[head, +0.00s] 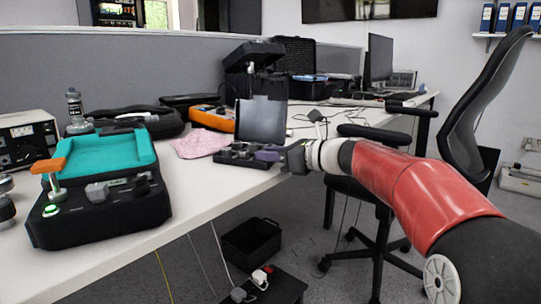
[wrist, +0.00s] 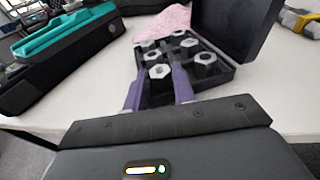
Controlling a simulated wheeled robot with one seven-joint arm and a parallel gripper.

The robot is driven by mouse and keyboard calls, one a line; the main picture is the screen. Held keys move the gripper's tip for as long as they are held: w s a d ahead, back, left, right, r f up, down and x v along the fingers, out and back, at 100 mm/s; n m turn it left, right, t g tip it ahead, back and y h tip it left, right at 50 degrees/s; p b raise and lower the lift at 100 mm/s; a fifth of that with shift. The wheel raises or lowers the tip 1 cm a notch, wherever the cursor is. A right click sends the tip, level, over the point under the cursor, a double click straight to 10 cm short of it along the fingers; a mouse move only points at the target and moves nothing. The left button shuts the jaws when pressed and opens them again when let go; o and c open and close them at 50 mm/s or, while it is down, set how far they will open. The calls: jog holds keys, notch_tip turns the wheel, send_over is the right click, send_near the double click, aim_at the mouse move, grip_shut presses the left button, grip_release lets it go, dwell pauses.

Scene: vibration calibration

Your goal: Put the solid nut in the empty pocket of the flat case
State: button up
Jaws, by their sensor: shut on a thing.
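The flat case (head: 238,159) lies open at the table's near right edge, and its dark lid (head: 262,119) stands up behind it. In the wrist view the case (wrist: 222,80) holds several grey hex nuts, one of them (wrist: 205,58) near its right side. My gripper (wrist: 160,88) has purple fingers, shut on a grey nut (wrist: 160,71) at the case's near left corner. The held nut and the fingers hide part of the case. I cannot tell whether the held nut is above a pocket or inside one, and the empty pocket is not clear. In the head view my gripper (head: 268,154) reaches the case from the right.
A black device with a teal tray (head: 112,162) stands left of the case. A pink cloth (head: 198,144) and an orange tool (head: 211,118) lie behind it. The white table (head: 200,200) is bare in front, and a chair (head: 470,110) stands at the right.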

jog(key=shift+f, duration=0.15)
jog(key=o, duration=0.7)
jog(key=shift+o, duration=0.2)
jog(key=shift+r, duration=0.2)
jog(key=p+v, duration=0.1)
jog(key=v, duration=1.1)
jog(key=s+a+f+n+g+h, duration=0.2)
jog(key=s+a+f+n+h, duration=0.15)
jog(key=s+f+n, duration=0.4)
jog(key=s+d+f+n+h, duration=0.5)
jog(key=s+f+n, duration=0.2)
jog(key=s, duration=0.4)
jog(key=s+d+f+n+h, duration=0.5)
jog(key=s+n, duration=0.4)
jog(key=s, duration=0.2)
jog(key=shift+d+f+h, duration=0.35)
jog(key=shift+d+f, duration=0.2)
jog(key=shift+f, duration=0.35)
